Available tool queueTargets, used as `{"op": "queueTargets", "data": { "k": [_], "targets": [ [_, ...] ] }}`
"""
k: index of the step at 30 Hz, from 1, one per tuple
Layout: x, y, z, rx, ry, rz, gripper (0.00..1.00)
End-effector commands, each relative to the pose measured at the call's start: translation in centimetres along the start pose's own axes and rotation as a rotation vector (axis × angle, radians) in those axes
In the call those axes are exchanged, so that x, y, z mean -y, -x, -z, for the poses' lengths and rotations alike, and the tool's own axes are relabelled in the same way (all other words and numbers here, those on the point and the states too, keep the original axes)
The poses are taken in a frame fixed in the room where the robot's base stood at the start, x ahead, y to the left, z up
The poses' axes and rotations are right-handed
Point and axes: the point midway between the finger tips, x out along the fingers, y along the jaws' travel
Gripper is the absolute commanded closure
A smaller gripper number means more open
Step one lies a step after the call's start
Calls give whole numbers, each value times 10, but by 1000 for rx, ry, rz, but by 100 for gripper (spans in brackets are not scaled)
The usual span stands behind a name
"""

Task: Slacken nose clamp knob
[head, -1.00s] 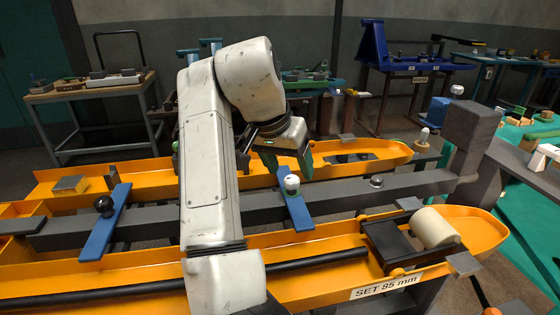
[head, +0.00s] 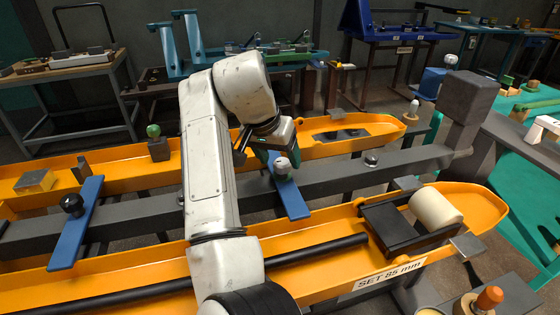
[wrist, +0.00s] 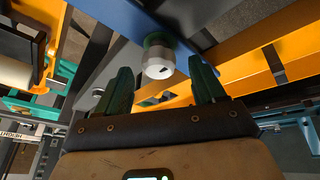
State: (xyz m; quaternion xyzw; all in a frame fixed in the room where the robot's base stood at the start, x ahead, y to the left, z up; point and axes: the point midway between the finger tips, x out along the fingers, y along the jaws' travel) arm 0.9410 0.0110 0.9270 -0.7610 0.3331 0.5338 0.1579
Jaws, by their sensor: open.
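A white-capped knob (head: 282,166) stands on the right-hand blue cross bar (head: 293,200), which lies over the grey beam. In the wrist view the knob (wrist: 158,62) has a pale metallic cap with a dark mark and a green collar, against the blue bar (wrist: 130,22). My gripper (head: 276,155) is at this knob, and its green fingers partly overlap it in the head view. In the wrist view my gripper (wrist: 161,76) is open, with one finger on each side of the knob's line and visible gaps. Contact is not visible. No label names the knob.
A dark ball knob (head: 72,204) is on the left blue bar (head: 80,230). A silver knob (head: 371,159) sits on the grey beam (head: 330,172). Orange troughs (head: 475,200) run on both sides. A cream roller (head: 436,209) and a "SET 85 mm" label (head: 391,274) are at right.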

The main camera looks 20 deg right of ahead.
Motion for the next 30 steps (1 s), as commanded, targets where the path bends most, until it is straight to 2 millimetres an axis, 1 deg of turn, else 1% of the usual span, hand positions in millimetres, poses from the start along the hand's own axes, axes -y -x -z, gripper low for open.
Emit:
{"op": "queueTargets", "data": {
  "k": [1,6,15,30],
  "targets": [
    [0,-6,0,1,0,-1,31],
    [0,-16,0,0,0,0,31],
    [0,-17,0,0,0,0,32],
    [0,-17,0,0,0,0,80]
  ]
}}
